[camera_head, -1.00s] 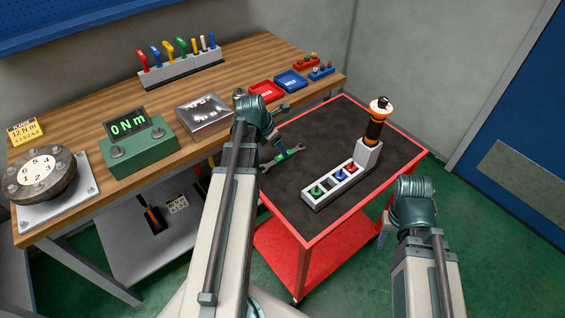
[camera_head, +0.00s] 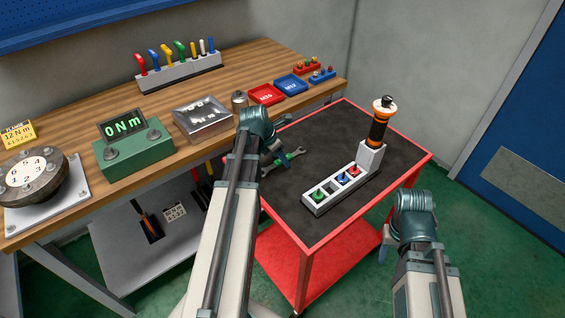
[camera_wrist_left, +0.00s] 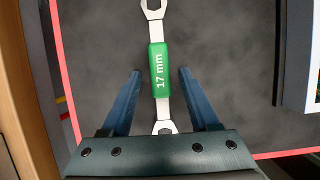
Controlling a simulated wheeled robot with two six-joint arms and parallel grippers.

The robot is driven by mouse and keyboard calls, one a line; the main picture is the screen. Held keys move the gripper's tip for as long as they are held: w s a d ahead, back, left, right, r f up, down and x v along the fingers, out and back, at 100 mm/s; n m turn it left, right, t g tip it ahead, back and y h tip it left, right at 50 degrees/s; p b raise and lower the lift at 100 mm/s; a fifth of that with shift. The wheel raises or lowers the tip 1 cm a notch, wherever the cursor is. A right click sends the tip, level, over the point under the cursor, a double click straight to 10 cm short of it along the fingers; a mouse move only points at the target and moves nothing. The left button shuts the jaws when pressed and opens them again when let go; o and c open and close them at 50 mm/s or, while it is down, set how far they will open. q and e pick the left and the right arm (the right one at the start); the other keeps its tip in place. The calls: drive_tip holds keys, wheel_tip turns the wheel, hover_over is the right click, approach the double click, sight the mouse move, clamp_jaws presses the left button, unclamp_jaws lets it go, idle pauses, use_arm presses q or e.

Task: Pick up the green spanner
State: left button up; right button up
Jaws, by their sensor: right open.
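The green spanner (camera_head: 283,160) lies on the dark top of the red cart, near its left edge. In the left wrist view, its green grip marked "17 mm" (camera_wrist_left: 159,66) and steel ends show. My left gripper (camera_wrist_left: 158,73) is open, with one blue finger on each side of the spanner's lower part and a gap on both sides. The head view shows the left wrist over the cart's left edge, its fingers mostly hidden. My right gripper (camera_head: 384,246) is off the cart's right side, mostly hidden behind its wrist, and away from the spanner.
On the cart (camera_head: 318,236), a white holder (camera_head: 325,203) carries several coloured pieces and an orange-black tool (camera_head: 378,125). The wooden bench (camera_head: 85,185) at left holds a torque display (camera_head: 123,128), a rack of coloured tools (camera_head: 180,75) and small trays (camera_head: 266,94).

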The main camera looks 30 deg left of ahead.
use_arm(q)
clamp_jaws()
idle(1.2)
